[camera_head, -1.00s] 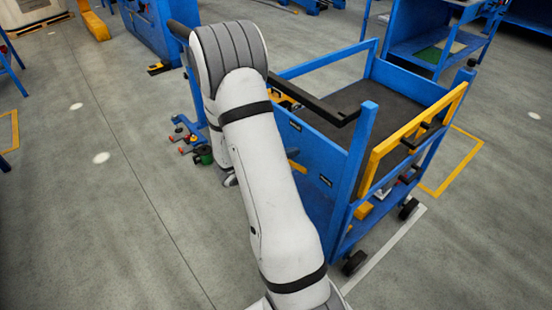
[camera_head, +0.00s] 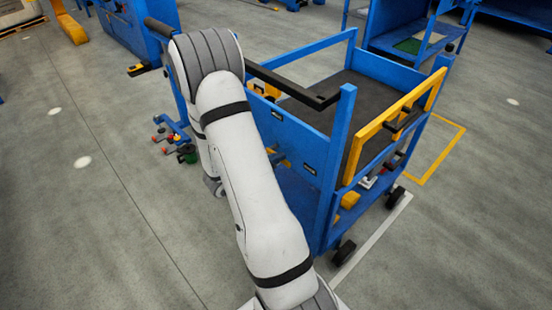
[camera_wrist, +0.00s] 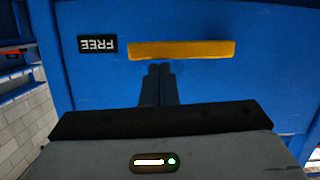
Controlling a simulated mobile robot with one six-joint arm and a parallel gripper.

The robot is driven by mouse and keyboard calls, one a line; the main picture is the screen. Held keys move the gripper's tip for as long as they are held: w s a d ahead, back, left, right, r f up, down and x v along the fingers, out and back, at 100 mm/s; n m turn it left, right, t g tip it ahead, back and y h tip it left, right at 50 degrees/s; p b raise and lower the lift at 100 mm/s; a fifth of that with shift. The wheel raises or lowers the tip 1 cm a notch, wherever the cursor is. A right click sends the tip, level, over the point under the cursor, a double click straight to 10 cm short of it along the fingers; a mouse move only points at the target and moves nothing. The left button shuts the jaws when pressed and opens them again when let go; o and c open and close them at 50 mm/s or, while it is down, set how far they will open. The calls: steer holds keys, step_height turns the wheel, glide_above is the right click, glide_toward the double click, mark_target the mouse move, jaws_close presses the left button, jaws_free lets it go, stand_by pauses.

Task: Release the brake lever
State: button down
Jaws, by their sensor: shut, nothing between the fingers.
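A yellow bar, which looks like the brake lever (camera_wrist: 190,49), lies level across a blue panel (camera_wrist: 230,95) in the wrist view. A black label (camera_wrist: 97,44) reading FREE, upside down in the picture, sits just left of the bar's left end. My gripper (camera_wrist: 160,68) is shut and empty, with its dark fingertips just under the left part of the bar. I cannot tell whether they touch it.
The cart has a yellow rail (camera_head: 395,130), a black bar (camera_head: 290,84) and wheels (camera_head: 343,252). Blue workbenches (camera_head: 415,25) stand behind it. Small red and green items (camera_head: 187,153) are left of the cart.

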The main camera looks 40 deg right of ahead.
stand_by(0.4)
step_height(320, 180, up, 5)
steer(key=p, duration=0.5)
steer(key=f+v, duration=0.1)
steer(key=v, duration=0.8)
steer(key=shift+s+a, duration=0.15)
steer(key=shift+a, duration=0.35)
steer(key=w+a+r+n+t+y+p, duration=0.3)
steer(key=w+a+r+t+y, duration=0.25)
steer(key=w, duration=0.25)
steer(key=w+a+r+n+t+y+p, duration=0.2)
steer(key=a+r+n+t+y, duration=0.15)
steer(key=a+r+y, duration=0.45)
steer(key=s+a+r+n+g+y+p, duration=0.3)
steer(key=s+a+r+n, duration=0.3)
steer(key=s+a+r, duration=0.15)
steer(key=s+d+r+n+g+p, duration=0.1)
steer(key=s+d+r+n+g, duration=0.1)
steer(key=s, duration=0.5)
steer(key=s+d+r+n+g+h+p, duration=0.1)
steer(key=s+r+g, duration=0.1)
steer(key=s, duration=0.6)
steer(key=shift+s+d+r+n, duration=0.25)
steer(key=shift+d+r+n, duration=0.1)
steer(key=shift+d+r, duration=0.05)
